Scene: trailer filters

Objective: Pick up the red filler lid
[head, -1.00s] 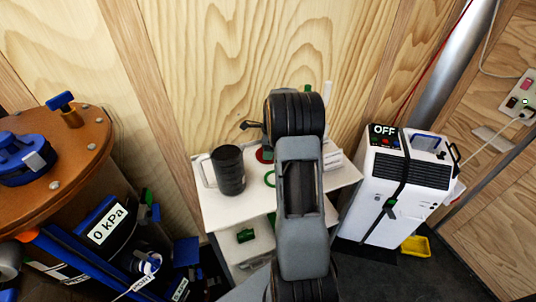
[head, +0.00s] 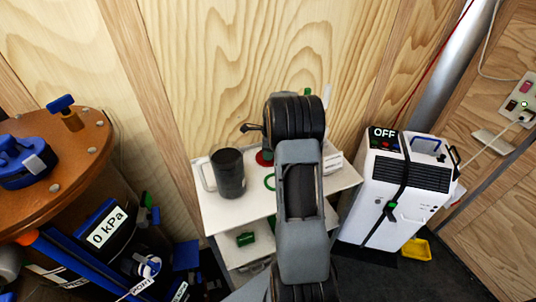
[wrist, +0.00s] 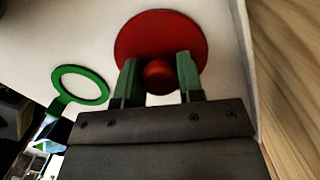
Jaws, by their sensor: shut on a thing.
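The red filler lid (wrist: 160,35) is a round red disc with a knob in its middle, lying on or just over the white shelf top in the wrist view. My gripper (wrist: 158,78) has its two green fingers on either side of the red knob and is shut on it. In the head view a small part of the red lid (head: 264,158) shows beside my arm. My arm hides most of the lid and the gripper there. I cannot tell whether the lid is clear of the surface.
A dark cylinder (head: 228,173) stands on the white shelf unit (head: 222,216), left of the lid. A green ring (wrist: 82,85) lies near the lid. A wooden wall (head: 200,70) is close behind. A white machine marked OFF (head: 378,215) stands to the right.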

